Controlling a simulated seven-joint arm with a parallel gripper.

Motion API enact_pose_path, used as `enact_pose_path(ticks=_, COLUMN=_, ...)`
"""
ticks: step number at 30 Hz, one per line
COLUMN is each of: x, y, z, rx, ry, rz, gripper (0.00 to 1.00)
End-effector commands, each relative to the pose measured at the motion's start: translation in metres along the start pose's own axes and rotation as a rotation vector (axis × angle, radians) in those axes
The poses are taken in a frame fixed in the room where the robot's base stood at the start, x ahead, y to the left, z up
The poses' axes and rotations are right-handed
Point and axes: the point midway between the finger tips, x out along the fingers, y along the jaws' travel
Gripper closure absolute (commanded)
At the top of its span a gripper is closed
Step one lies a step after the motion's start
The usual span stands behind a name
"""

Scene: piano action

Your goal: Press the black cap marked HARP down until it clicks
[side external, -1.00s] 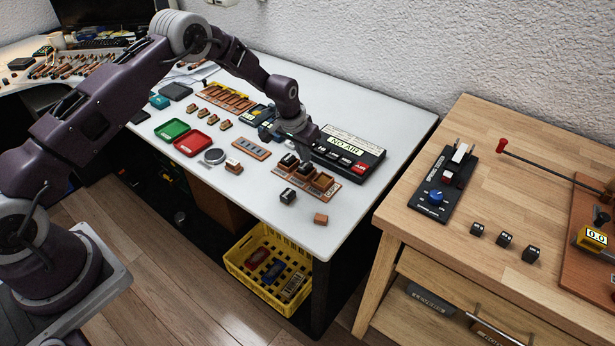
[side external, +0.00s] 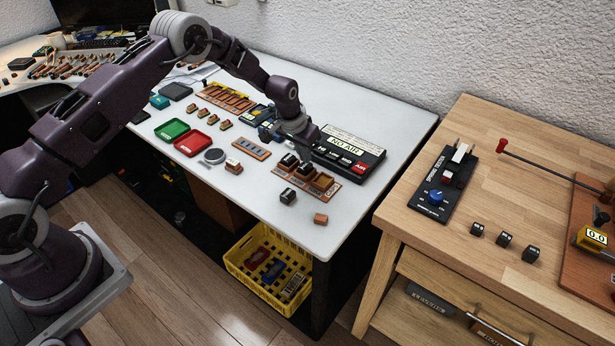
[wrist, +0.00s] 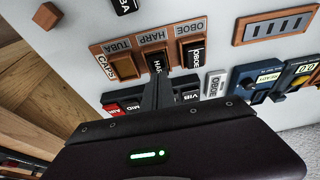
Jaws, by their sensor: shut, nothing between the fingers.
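The black HARP cap (wrist: 157,62) sits in the middle pocket of a brown three-pocket rack (wrist: 152,38), partly hidden by my fingers. My gripper (wrist: 158,80) is shut and empty, its fingertips at the near edge of this cap; I cannot tell whether they touch it. In the side view my gripper (side external: 304,151) is low over the rack (side external: 331,190). The black OBOE cap (wrist: 195,54) sits in the pocket to the right. The TUBA pocket (wrist: 125,66) is empty. A black cap (wrist: 123,5) lies on the white table beside the rack.
A black console (side external: 369,156) with a "NO AIR" display stands close behind the rack. An orange block (side external: 320,218) lies near the table edge. A slotted brown strip (side external: 251,148) lies to the left. The white table's front right corner is mostly clear.

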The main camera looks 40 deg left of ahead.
Motion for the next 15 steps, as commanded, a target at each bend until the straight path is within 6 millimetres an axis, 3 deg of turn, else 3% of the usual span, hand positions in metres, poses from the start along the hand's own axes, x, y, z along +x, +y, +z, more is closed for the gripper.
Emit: enact_pose_path(ticks=15, x=0.0061, y=0.0000, z=0.0018, rx=0.000, ry=0.000, rz=0.000, gripper=1.00)
